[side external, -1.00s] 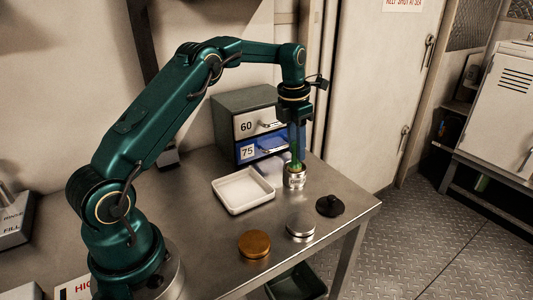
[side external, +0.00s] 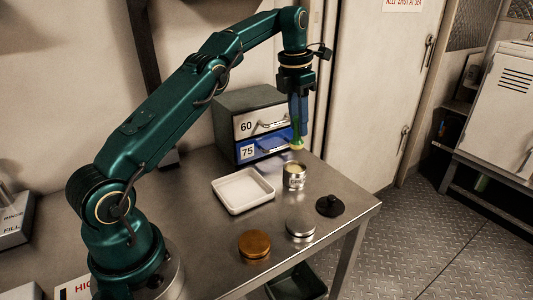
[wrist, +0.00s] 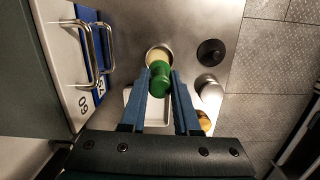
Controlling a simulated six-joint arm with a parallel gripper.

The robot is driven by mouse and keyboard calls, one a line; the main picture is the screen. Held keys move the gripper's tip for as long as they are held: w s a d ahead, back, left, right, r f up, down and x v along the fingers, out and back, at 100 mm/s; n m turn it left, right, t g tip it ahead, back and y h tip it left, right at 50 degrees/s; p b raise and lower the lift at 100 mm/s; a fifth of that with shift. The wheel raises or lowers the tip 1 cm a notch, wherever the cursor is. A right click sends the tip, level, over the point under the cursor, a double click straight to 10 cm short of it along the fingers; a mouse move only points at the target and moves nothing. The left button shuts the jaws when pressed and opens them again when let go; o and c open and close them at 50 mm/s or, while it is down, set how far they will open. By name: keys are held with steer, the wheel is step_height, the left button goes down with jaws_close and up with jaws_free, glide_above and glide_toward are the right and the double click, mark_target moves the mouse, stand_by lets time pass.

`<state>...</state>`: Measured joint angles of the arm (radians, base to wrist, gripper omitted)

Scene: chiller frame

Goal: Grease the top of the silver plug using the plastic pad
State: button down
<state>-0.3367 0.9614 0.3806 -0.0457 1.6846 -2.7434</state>
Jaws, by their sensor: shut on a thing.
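My gripper (side external: 298,125) is shut on the plastic pad, a green-handled tool (wrist: 158,78) with a pale end (side external: 297,146). It holds the pad upright, above and apart from an open metal tin (side external: 294,182) with pale yellow contents. In the wrist view the handle partly covers the tin (wrist: 152,51). The silver plug (side external: 300,227) is a shiny round disc near the table's front right edge; it also shows in the wrist view (wrist: 209,86). Whether its top carries grease cannot be told.
A copper-coloured disc (side external: 254,244) and a black knobbed disc (side external: 329,206) flank the silver plug. A white tray (side external: 243,207) lies left of the tin. A drawer cabinet (side external: 231,125) stands behind. The table's right edge is close to the discs.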

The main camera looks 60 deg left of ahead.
steer(key=shift+w+f+m, duration=0.15)
steer(key=shift+w+m, duration=0.1)
steer(key=shift+m, duration=0.05)
steer(key=shift+s+d+f+m, duration=0.1)
steer(key=shift+d+f+m, duration=0.25)
steer(key=shift+f+m, duration=0.35)
steer(key=s+d+m+h, duration=0.1)
steer(key=s+d+m, duration=0.7)
steer(key=d, duration=0.5)
steer(key=shift+n, duration=0.5)
steer(key=shift+s+f, duration=0.2)
steer(key=shift+f, duration=0.75)
steer(key=shift+s+f, duration=0.15)
steer(key=shift+f, duration=0.75)
steer(key=shift+s+f, duration=0.2)
steer(key=shift+f, duration=0.75)
steer(key=shift+f, duration=0.45)
steer(key=shift+d, duration=0.2)
steer(key=shift+a, duration=0.2)
